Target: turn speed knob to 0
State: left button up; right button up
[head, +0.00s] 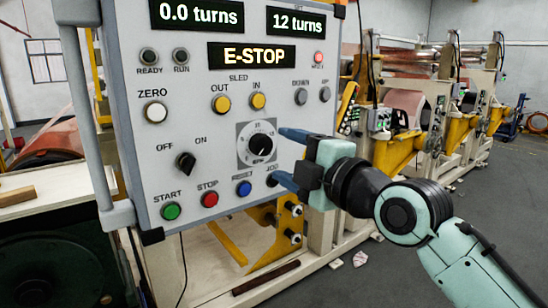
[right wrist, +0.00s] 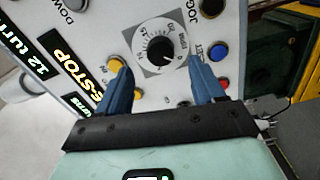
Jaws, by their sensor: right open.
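The speed knob (head: 261,145) is a round black dial on a square grey plate with printed numbers, at the middle right of the control panel (head: 225,75). It also shows in the right wrist view (right wrist: 161,48), just beyond and between my fingertips. My right gripper (head: 283,157) has blue fingers and is open just right of the knob, one finger higher and one lower. The lower finger partly covers the JOG button (head: 271,180). In the right wrist view the open gripper (right wrist: 156,80) holds nothing. I see no left gripper.
Around the knob are an ON/OFF switch (head: 186,163), a blue button (head: 244,188), a red STOP button (head: 210,199) and yellow sled buttons (head: 258,101). The display (head: 252,56) reads E-STOP. Machinery with yellow brackets (head: 400,150) stands behind; grey floor lies at right.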

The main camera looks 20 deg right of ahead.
jog(key=b+v, duration=0.1)
jog(key=v, duration=0.7)
jog(key=shift+b, duration=0.3)
jog(key=shift+w, duration=0.1)
